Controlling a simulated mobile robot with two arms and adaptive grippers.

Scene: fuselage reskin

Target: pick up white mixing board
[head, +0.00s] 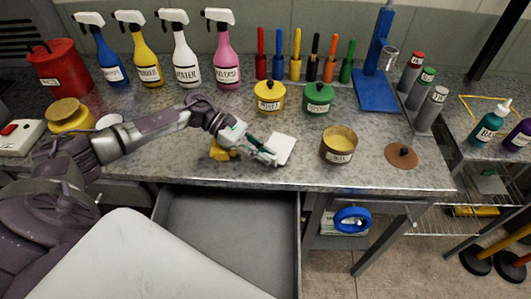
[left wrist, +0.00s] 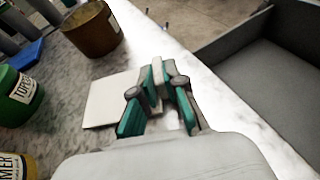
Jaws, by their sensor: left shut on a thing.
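The white mixing board (head: 284,145) is a small pale square near the front edge of the metal workbench. In the left wrist view the board (left wrist: 104,102) shows beside the fingers. My left gripper (head: 267,154) is at the board's left and front side. In the left wrist view its green-padded fingers (left wrist: 160,85) are shut on a thin pale piece, which looks like part of the board. The fingers hide some of the board, and I cannot tell whether it is clear of the bench top. My right gripper is in neither view.
An open tin (head: 338,146) stands right of the board, with a brown lid (head: 401,156) farther right. Yellow (head: 269,97) and green (head: 318,98) pots stand behind. A yellow object (head: 221,150) lies by the gripper. An open, empty-looking drawer (head: 230,225) juts out below the front edge.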

